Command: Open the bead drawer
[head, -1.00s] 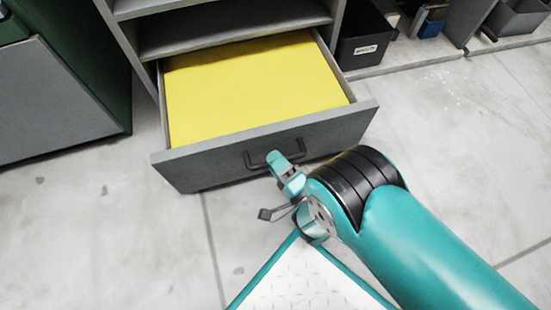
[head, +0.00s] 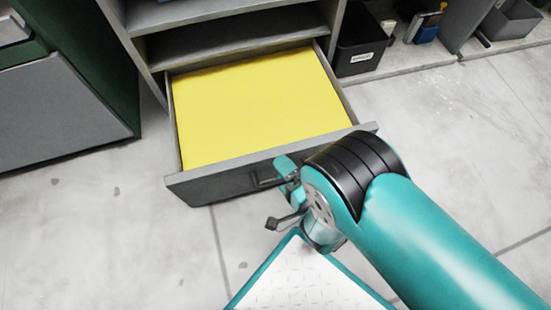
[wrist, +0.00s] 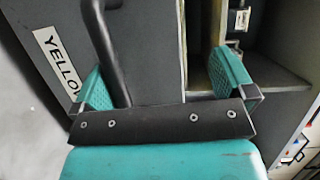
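The grey drawer (head: 230,186) under the shelves stands pulled well out. A flat bright yellow fill (head: 260,105) covers its inside. Its dark bar handle (head: 262,182) is partly hidden behind my gripper (head: 282,193). In the wrist view, my gripper (wrist: 168,88) has its two teal fingers wide apart. The black handle (wrist: 108,50) passes between them, close to the left finger and well clear of the right one. A white label reading YELLOW (wrist: 58,60) is on the drawer front in the wrist view.
Open shelves (head: 230,35) are above the drawer. A black bin (head: 360,50) with a white label stands to their right. A green and grey cabinet (head: 70,110) is at the left. The pale tiled floor (head: 120,235) in front is clear.

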